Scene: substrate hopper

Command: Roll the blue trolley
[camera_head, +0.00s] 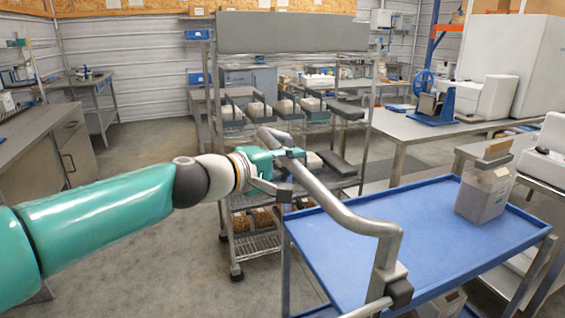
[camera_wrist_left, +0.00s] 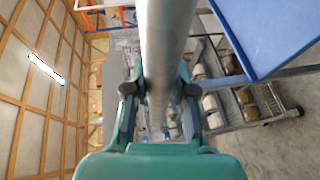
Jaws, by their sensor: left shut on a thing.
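The blue trolley (camera_head: 410,235) stands at the right in the head view, with a blue top tray and a grey tubular push handle (camera_head: 340,212) along its near left end. My left gripper (camera_head: 284,165) is shut on the handle near its far end. In the left wrist view the handle tube (camera_wrist_left: 162,50) runs between the two fingers of the left gripper (camera_wrist_left: 158,92). A corner of the blue tray (camera_wrist_left: 270,35) shows at the upper right there. My right gripper is not in view.
A lidded clear container (camera_head: 485,190) stands on the trolley's tray. A wire rack (camera_head: 240,225) with several trays and blocks stands just behind the handle. A steel bench (camera_head: 420,128) with machines is at the right. Open floor (camera_head: 150,255) lies at the left.

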